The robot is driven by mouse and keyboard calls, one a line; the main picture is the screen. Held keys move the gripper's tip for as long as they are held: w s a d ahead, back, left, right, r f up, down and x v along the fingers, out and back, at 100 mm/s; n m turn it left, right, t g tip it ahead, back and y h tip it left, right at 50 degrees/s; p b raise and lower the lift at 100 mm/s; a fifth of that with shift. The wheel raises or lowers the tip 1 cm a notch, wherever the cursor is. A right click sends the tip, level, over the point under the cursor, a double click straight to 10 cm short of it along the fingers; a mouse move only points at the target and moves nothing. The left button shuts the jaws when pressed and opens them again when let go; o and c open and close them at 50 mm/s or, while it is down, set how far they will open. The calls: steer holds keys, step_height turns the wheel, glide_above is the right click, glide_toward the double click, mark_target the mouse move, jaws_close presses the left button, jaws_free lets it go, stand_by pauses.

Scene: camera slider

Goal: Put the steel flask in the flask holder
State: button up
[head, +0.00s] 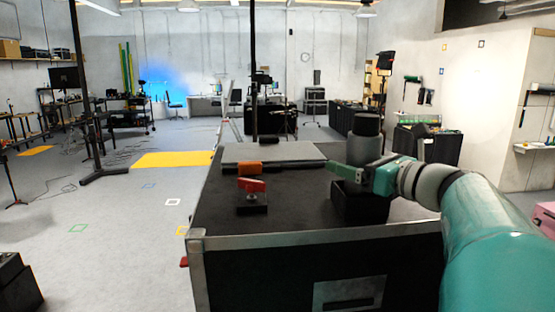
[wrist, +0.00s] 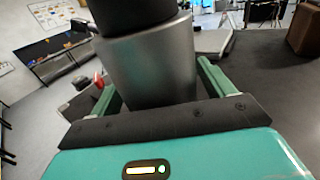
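The steel flask (head: 364,149) is a grey cylinder with a black cap, upright above the flask holder in the head view. It fills the middle of the wrist view (wrist: 150,65). The flask holder (head: 360,207) is a black open-topped box on the dark case top. My teal gripper (head: 362,174) comes in from the right, its fingers either side of the lower flask and close against it. It appears shut on the flask. The fingers hide the flask's bottom, so I cannot tell whether it is inside the holder's rim.
The black case (head: 290,237) has metal edges. A red and orange clamp-like item (head: 251,184) stands left of the holder. A flat grey slab (head: 271,153) lies at the back. The case top between the clamp and the holder is clear.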

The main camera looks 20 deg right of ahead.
steer(key=shift+w, duration=0.1)
steer(key=shift+r, duration=0.15)
steer(key=v, duration=1.2)
steer(key=shift+w, duration=0.1)
